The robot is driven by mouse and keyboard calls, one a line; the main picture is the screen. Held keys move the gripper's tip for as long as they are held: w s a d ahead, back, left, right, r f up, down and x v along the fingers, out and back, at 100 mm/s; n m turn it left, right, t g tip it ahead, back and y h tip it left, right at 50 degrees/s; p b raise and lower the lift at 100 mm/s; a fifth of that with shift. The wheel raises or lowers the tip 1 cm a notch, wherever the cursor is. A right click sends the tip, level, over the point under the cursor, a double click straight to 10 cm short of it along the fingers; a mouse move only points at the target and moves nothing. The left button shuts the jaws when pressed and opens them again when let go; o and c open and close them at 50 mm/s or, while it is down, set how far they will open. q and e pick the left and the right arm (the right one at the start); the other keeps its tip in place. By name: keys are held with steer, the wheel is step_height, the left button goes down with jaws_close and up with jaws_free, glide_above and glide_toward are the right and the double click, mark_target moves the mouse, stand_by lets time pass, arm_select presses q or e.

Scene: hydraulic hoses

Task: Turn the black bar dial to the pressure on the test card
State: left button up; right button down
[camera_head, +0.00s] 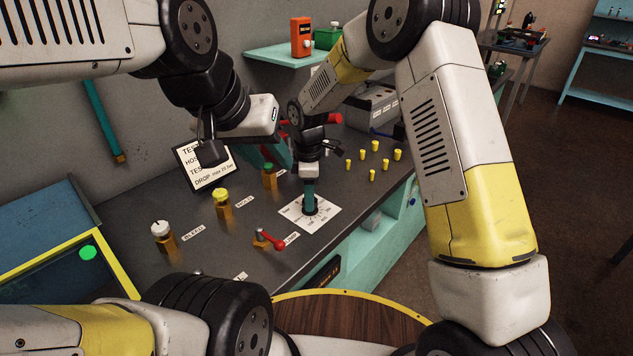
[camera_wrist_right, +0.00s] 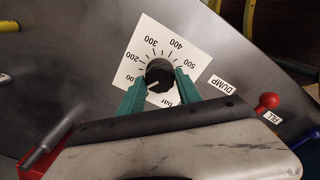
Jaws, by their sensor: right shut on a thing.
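The black bar dial (camera_wrist_right: 158,76) sits on a white square scale plate (camera_wrist_right: 190,50), numbered in bar. The plate also shows in the head view (camera_head: 325,215). My right gripper (camera_wrist_right: 160,88) is shut on the dial, with a teal finger on each side. In the head view it (camera_head: 310,203) points down at the dial. A white mark on the dial points toward the lower left, near the 100 side; the exact reading is unclear. The test card (camera_head: 207,178) leans at the back; my left wrist hides its pressure line. My left gripper (camera_head: 277,158) hangs above the bench, its finger gap unclear.
Several yellow caps (camera_head: 374,160) stand to the right.

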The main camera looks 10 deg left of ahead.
steer(key=m, duration=0.5)
steer(key=shift+w+m, duration=0.1)
steer(key=shift+m, duration=0.2)
steer(key=m, duration=0.9)
steer(key=shift+m, duration=0.4)
steer(key=m, duration=0.4)
steer(key=shift+m, duration=0.4)
steer(key=c, duration=0.8)
jaws_free()
steer(key=shift+c, duration=0.2)
